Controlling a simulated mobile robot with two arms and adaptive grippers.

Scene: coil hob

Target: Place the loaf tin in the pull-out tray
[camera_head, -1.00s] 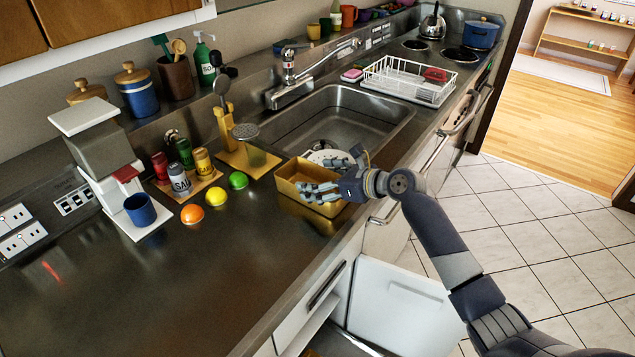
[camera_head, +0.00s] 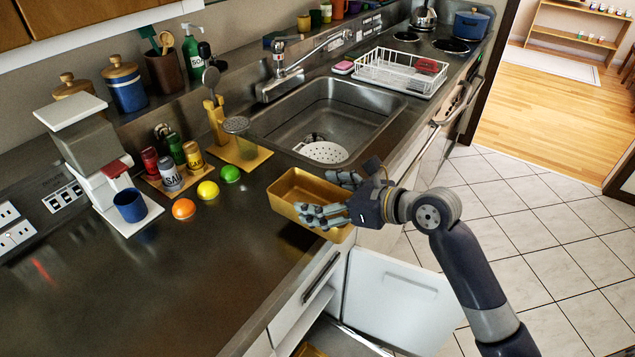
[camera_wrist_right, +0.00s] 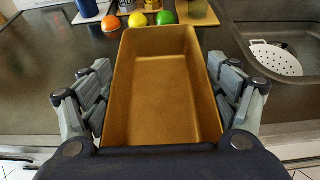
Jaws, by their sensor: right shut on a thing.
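The gold loaf tin (camera_head: 291,187) is at the counter's front edge beside the sink, empty, its near end reaching over the edge. Whether it touches the counter is hard to tell. My right gripper (camera_head: 322,198) is shut on it, with fingers on both long sides. In the right wrist view the tin (camera_wrist_right: 165,85) lies between the two finger sets (camera_wrist_right: 165,92). Below the counter, a white front panel (camera_head: 398,300) stands pulled out, with a metal edge (camera_head: 352,342) beside it that seems part of the pull-out tray. Its inside is mostly cut off. My left gripper is not in view.
The sink (camera_head: 345,112) with a white strainer (camera_head: 324,152) is beyond the tin. Orange (camera_head: 183,209), yellow (camera_head: 207,190) and green (camera_head: 230,174) round items, cans and a blue mug (camera_head: 130,205) stand left. The near counter is clear. A partly open drawer (camera_head: 308,300) is below.

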